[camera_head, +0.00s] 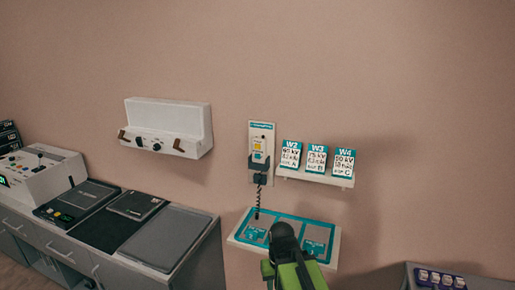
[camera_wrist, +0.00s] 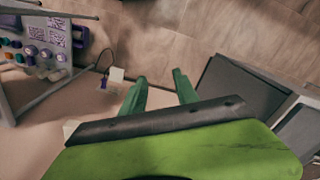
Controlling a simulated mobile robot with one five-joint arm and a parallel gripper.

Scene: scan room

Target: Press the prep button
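A small wall panel (camera_head: 261,130) hangs at the centre of the head view. It carries a dark holder with a hand control (camera_head: 258,158) that has yellow-orange parts, and a coiled cord hangs below it. The lettering is too small to read, so I cannot tell which part is the prep button. My gripper (camera_wrist: 159,76) is open and empty in the wrist view, its two green fingers apart. In the head view, my green and dark arm end is low, in front of a teal-and-white shelf (camera_head: 235,239), below and right of the hand control. The fingertips are hidden there.
Cards W2, W3 and W4 stand on a wall ledge (camera_head: 313,178) to the right. A white wall unit (camera_head: 168,119) hangs left, above a counter with a console (camera_head: 38,172) and dark plates. A device with purple buttons (camera_head: 441,279) is at lower right.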

